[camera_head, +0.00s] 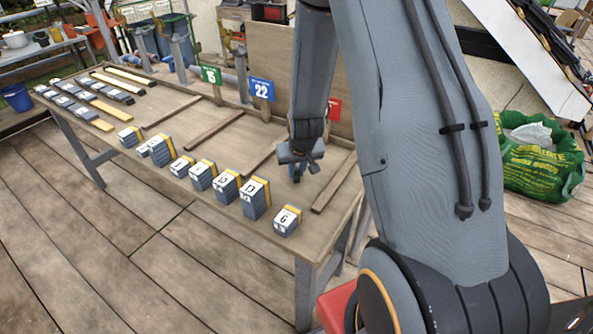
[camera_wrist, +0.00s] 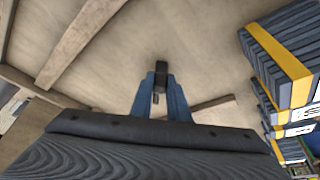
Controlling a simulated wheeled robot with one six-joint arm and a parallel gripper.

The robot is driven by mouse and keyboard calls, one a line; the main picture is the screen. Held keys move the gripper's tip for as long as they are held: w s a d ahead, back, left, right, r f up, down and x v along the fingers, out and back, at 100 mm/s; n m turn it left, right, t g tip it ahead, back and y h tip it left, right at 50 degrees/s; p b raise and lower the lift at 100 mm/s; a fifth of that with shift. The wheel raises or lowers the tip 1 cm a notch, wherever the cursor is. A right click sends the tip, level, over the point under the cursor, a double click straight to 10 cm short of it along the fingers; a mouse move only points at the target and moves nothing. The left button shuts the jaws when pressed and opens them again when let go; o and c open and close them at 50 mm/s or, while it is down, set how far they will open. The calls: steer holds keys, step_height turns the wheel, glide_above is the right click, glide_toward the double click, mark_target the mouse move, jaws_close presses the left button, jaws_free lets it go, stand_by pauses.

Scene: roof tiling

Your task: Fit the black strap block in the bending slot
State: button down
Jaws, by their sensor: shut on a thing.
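My gripper (camera_head: 300,172) hangs low over the right part of the wooden table in the head view. In the wrist view its two blue fingers (camera_wrist: 160,84) are shut on a small black block (camera_wrist: 160,70), which I take to be the black strap block. The block sticks out past the fingertips, over the bare tabletop. In the head view it is too small and dark to make out clearly. I cannot tell which place on the table is the bending slot.
Wooden battens (camera_head: 216,131) divide the tabletop (camera_head: 190,118). Lettered grey-and-yellow stacks, including one marked G (camera_head: 288,221), line the front edge; a tall stack (camera_wrist: 280,62) is close at right in the wrist view. Green (camera_head: 211,75), blue (camera_head: 261,89) and red (camera_head: 334,110) signs stand behind.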

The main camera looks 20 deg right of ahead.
steer(key=shift+f, duration=0.2)
steer(key=shift+f, duration=0.15)
steer(key=c, duration=1.7)
jaws_free()
